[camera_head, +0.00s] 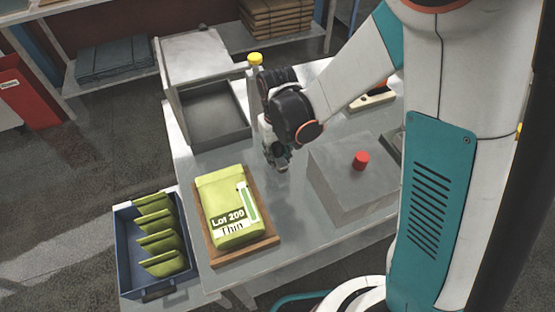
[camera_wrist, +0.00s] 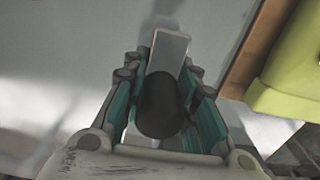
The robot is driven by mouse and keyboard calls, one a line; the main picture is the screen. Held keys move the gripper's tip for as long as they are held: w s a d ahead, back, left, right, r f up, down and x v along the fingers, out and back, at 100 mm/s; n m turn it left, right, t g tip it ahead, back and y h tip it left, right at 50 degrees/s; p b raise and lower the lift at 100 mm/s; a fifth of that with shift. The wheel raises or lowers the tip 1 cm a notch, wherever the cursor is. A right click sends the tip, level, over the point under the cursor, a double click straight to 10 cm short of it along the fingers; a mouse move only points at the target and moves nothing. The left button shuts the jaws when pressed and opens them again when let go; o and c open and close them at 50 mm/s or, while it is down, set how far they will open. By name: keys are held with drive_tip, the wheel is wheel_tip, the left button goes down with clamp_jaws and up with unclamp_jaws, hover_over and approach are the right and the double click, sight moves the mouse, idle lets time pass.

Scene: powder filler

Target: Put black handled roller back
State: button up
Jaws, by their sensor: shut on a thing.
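My gripper (camera_head: 277,160) hangs low over the grey table (camera_head: 290,215), between the open metal box and the grey block. In the wrist view my gripper (camera_wrist: 160,76) has its teal-sided fingers shut on the black handle (camera_wrist: 160,110) of the roller, seen end-on as a dark cylinder. A pale flat bar (camera_wrist: 170,50) shows beyond and below the handle; I cannot tell whether it is part of the roller. In the head view the roller is mostly hidden by my gripper. Whether it touches the table is unclear.
A green "Lot 200" bag (camera_head: 225,205) lies on a wooden tray (camera_head: 272,241), left of my gripper. An open metal box (camera_head: 245,134) stands behind. A grey block (camera_head: 335,165) carries a red knob (camera_head: 360,161). A blue crate (camera_head: 125,268) holds several green bags.

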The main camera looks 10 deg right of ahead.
drive_tip(key=shift+f, duration=0.5)
drive_tip(key=shift+f, duration=0.1)
drive_tip(key=o, duration=0.9)
drive_tip(key=shift+o, duration=0.2)
wheel_tip(320, 180, up, 12)
drive_tip(key=p, duration=0.3)
